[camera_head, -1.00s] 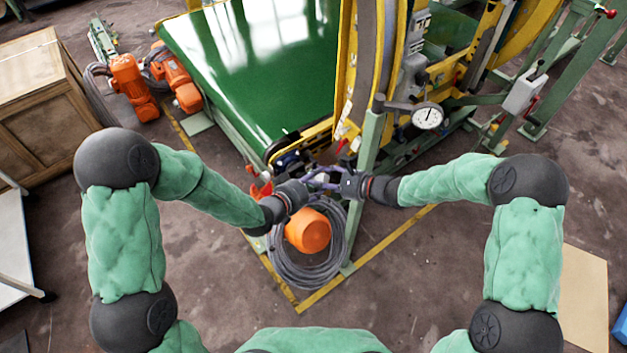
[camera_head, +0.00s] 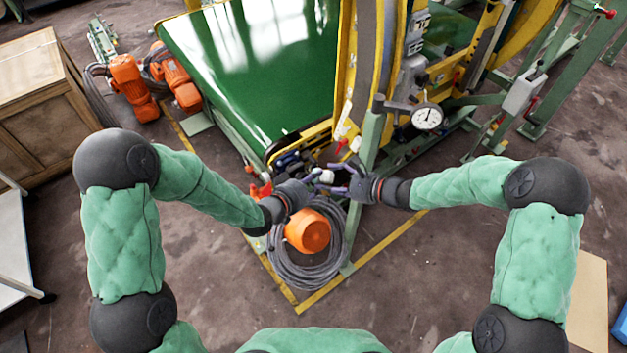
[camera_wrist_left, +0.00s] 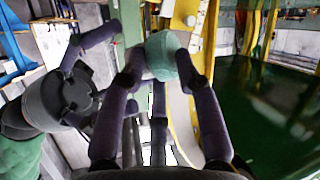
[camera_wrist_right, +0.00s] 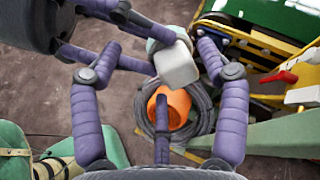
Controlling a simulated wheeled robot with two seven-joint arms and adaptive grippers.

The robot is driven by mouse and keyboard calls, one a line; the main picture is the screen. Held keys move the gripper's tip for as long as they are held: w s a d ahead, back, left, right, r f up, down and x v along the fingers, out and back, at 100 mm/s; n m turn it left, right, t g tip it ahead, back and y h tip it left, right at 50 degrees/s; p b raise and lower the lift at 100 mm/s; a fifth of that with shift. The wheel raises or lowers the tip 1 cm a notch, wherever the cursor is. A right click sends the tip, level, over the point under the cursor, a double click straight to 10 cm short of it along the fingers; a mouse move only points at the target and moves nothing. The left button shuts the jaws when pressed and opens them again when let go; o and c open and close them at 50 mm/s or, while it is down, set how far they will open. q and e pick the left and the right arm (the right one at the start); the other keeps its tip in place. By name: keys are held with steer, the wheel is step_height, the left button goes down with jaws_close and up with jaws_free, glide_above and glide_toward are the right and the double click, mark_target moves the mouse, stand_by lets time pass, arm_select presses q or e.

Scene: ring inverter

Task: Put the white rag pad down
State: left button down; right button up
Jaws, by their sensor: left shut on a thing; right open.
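The white rag pad (camera_wrist_right: 176,62) shows in the right wrist view as a pale block with a teal-green side. My left gripper's purple fingers, coming in from the upper left, are shut on it. In the left wrist view its teal side (camera_wrist_left: 161,54) sits between my left fingertips (camera_wrist_left: 163,72). In the head view my left gripper (camera_head: 312,180) holds it in the air by the machine's front corner; it is small there. My right gripper (camera_head: 345,180) is just to the right, open and empty, its spread fingers facing the pad.
Below the grippers are a coiled grey hose (camera_head: 290,268) and an orange motor (camera_head: 307,231). A green conveyor bed (camera_head: 260,70) and yellow machine frame stand behind. A green post (camera_head: 370,145) with a dial gauge (camera_head: 427,117) is close to my right gripper.

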steer(key=v, duration=0.9)
step_height(320, 180, down, 17)
steer(key=s+a+n+h, duration=0.1)
steer(key=s+n+h, duration=0.2)
steer(key=n+h, duration=0.25)
arm_select(q)
steer(key=s+a+f+n+t+y, duration=0.1)
steer(key=s+a+f+n+y, duration=0.2)
steer(key=a, duration=0.5)
steer(key=s+a+f+n+t+y, duration=0.1)
steer(key=s+a+f+n+y, duration=0.2)
steer(key=a, duration=0.6)
steer(key=shift+s+a+f+n+t+y, duration=0.15)
steer(key=shift+s+n+t+y, duration=0.25)
steer(key=shift+s+n+y, duration=0.5)
arm_select(e)
steer(key=s+f+n+g+h, duration=0.1)
steer(key=s+f+n+g, duration=0.2)
steer(key=s+f, duration=0.3)
steer(key=s+f+n+g+h, duration=0.1)
steer(key=s+f+n, duration=0.5)
steer(key=s, duration=0.6)
steer(key=shift+a+g+h, duration=0.35)
steer(key=shift+g, duration=0.55)
arm_select(q)
steer(key=shift+y, duration=0.3)
